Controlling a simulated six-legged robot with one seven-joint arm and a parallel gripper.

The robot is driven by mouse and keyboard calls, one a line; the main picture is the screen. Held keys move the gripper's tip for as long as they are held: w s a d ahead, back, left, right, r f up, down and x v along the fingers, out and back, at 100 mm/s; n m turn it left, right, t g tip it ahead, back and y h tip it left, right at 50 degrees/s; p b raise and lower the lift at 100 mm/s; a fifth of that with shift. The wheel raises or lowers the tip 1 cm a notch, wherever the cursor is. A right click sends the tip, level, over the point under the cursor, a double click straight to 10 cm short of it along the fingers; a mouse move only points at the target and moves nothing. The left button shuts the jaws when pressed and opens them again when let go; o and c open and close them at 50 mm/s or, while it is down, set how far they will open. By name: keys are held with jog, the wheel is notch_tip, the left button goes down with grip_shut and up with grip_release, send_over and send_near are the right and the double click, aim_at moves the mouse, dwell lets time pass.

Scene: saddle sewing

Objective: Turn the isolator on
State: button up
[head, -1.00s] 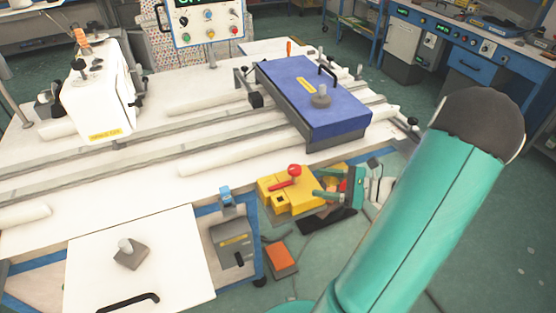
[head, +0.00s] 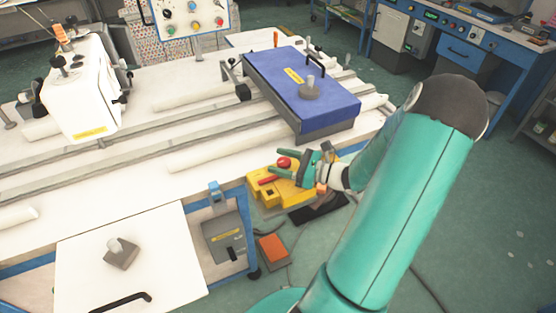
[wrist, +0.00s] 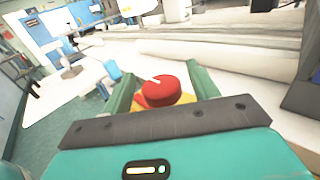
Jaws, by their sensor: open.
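A yellow box with a red handle and round red knob (head: 284,162) looks like the isolator (head: 290,196). It sits by the near edge of the work table. The red handle lies roughly level, partly hidden by my fingers. My gripper (head: 272,165) is open just above the box, its two green fingers on either side of the knob. In the wrist view, the red knob (wrist: 160,92) shows between the spread fingers (wrist: 160,78), with a little yellow behind it. I cannot tell whether a finger touches it.
A blue-topped block (head: 305,85) stands on the table behind the isolator. A grey box with a black lever (head: 223,238) is mounted on the table front at left. An orange pedal (head: 273,247) lies on the floor. Open floor is at right.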

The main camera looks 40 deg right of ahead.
jog(key=shift+w+a, duration=0.3)
jog(key=shift+w, duration=0.35)
grip_shut()
